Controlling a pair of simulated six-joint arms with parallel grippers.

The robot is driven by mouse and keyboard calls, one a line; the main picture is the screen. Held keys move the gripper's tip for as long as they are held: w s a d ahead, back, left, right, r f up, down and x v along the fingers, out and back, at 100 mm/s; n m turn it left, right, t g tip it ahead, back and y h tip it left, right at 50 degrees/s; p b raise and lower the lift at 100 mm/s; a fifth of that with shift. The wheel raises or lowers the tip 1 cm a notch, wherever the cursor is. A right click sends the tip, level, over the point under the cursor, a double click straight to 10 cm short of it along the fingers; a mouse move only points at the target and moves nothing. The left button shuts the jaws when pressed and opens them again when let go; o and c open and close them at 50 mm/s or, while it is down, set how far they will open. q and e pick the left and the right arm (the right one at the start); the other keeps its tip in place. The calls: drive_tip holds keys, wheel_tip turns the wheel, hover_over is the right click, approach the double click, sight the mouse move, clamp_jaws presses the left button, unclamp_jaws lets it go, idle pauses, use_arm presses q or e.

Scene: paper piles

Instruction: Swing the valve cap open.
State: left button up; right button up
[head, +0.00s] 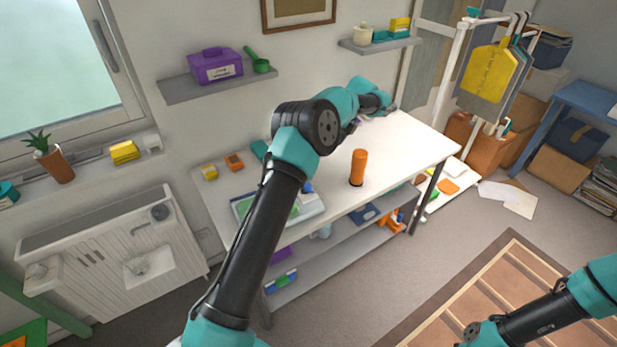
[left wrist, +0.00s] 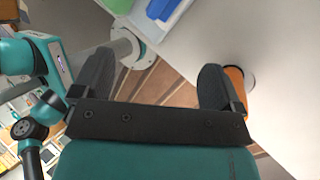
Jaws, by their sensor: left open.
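No part is clearly recognisable as a valve cap. An orange cylinder (head: 358,165) with a dark ring at its foot stands upright on the white table (head: 415,148); whether it bears the cap I cannot tell. My left gripper (left wrist: 155,72) is open, with nothing seen between its two dark fingers. In the left wrist view, an orange part with a dark rim (left wrist: 238,78) shows beside and partly behind the right-hand finger; contact cannot be judged. In the head view, the left arm reaches over the table and its fingers are hard to make out. My right gripper is out of view.
A light tray-like item (head: 310,207) lies at the table's front left, partly behind my arm. Small orange (head: 234,162) and yellow (head: 209,172) items sit at the back left. A lower shelf (head: 325,258) holds several things. The table's right part is mostly clear.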

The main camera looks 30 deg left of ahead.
use_arm(q)
drive_tip(key=s+n, duration=0.1)
drive_tip(key=n, duration=0.3)
drive_tip(key=s+a+r+n+t, duration=0.1)
drive_tip(key=n, duration=0.4)
drive_tip(key=s+n+h, duration=0.1)
drive_tip(key=n, duration=0.3)
drive_tip(key=shift+a+r+t, duration=0.2)
drive_tip(key=shift+a+t, duration=0.1)
drive_tip(key=shift+a, duration=0.1)
drive_tip(key=x, duration=1.7)
drive_tip(key=shift+s+f, duration=0.15)
drive_tip(key=shift+f, duration=0.05)
drive_tip(key=c, duration=0.9)
drive_tip(key=shift+c, duration=0.2)
